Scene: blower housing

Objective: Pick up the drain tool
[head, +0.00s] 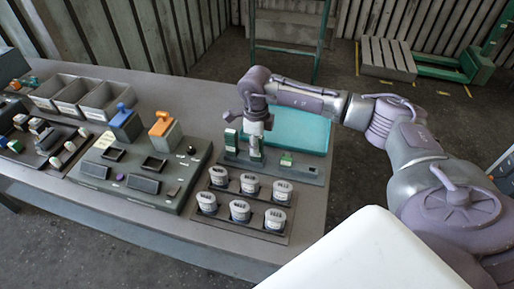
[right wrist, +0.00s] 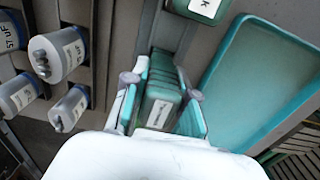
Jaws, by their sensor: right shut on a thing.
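My right gripper (head: 256,152) points down at a grey rack (head: 310,172) near the table's right side. In the right wrist view its two fingers (right wrist: 160,110) are closed on both sides of a green labelled block (right wrist: 162,98). The label is too small to read, so I cannot tell from it whether this is the drain tool. The block is at the rack; I cannot tell whether it is lifted. Another green block (head: 286,160) sits to the right on the rack, and one (head: 231,139) stands to the left. My left gripper is not in view.
A teal tray (head: 300,130) lies behind the rack. Several labelled grey cups (head: 240,210) stand in a holder in front. A panel with a blue-topped (head: 124,122) and an orange-topped block (head: 163,128) is to the left, with grey bins (head: 105,98) behind it.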

